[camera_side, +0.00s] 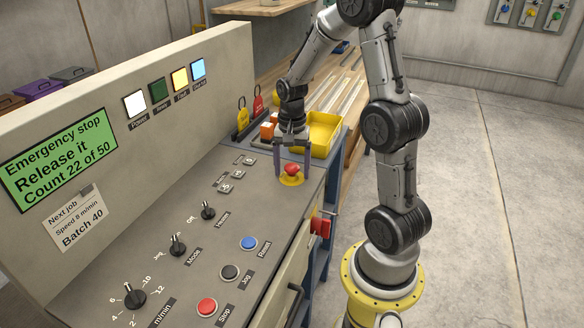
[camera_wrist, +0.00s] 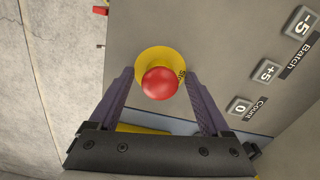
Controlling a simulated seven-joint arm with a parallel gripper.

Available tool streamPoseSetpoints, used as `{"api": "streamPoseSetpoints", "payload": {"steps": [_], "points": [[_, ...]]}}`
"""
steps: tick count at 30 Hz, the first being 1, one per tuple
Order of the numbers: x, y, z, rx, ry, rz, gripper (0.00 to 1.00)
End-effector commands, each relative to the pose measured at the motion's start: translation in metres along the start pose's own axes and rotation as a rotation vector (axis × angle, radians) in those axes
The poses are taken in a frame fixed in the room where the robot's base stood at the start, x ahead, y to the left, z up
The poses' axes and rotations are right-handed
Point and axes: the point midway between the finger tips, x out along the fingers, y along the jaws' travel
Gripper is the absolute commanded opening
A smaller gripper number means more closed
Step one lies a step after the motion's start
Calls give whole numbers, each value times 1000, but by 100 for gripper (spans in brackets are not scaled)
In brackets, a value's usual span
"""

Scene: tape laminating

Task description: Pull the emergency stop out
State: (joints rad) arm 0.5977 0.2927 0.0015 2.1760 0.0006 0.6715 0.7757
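The emergency stop is a red mushroom button (camera_side: 292,169) on a yellow round base (camera_side: 291,180), at the far right corner of the grey panel. It also shows in the wrist view as a red cap (camera_wrist: 159,83) over its yellow base (camera_wrist: 163,62). My gripper (camera_side: 292,170) points down at the button, with its purple fingers on either side of it. In the wrist view my gripper (camera_wrist: 160,80) is open, with a gap between each finger and the red cap. The green display (camera_side: 58,158) reads "Emergency stop, Release it, Count 22 of 50".
The panel carries a red Stop button (camera_side: 207,307), a black Jog button (camera_side: 230,272), a blue Reset button (camera_side: 249,243) and several knobs. Small grey Batch and Count keys (camera_side: 238,174) lie left of my gripper. A yellow bin (camera_side: 322,137) stands behind it.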

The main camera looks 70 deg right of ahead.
Motion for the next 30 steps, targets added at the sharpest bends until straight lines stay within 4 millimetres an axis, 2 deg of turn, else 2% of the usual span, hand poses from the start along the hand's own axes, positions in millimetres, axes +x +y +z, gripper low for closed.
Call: {"api": "streamPoseSetpoints", "payload": {"steps": [1,2,13,14,24,30], "points": [[0,0,0,0,0,0,74],[0,0,0,0,0,0,69],[0,0,0,0,0,0,2],[0,0,0,0,0,0,0],[-2,0,0,0,1,-1,0],[-20,-1,-1,0,3,-3,0]]}}
